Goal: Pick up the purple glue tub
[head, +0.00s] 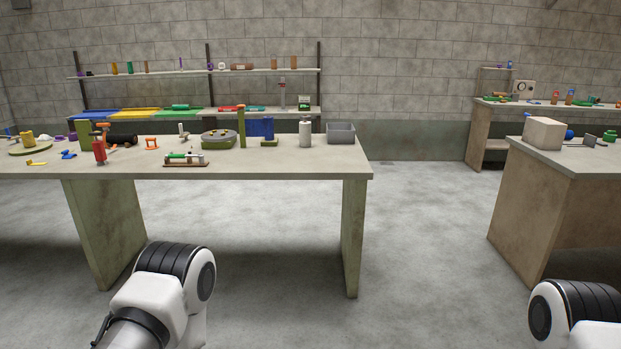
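Several small purple things are in the head view, too small to tell which is the glue tub. One low purple item (60,138) sits at the left of the near workbench, partly hidden among other items. Another purple item (211,66) stands on the upper wall shelf, and a thin purple one (181,63) stands left of it. Only links of my two arms show at the bottom of the view. Neither gripper is in view.
The workbench (290,160) holds a red tool (99,150), a round grey-green device (219,139), a white cylinder (305,133) and a grey bin (341,133). A second table (590,160) with a beige block (543,133) stands right. Clear floor (430,215) lies between.

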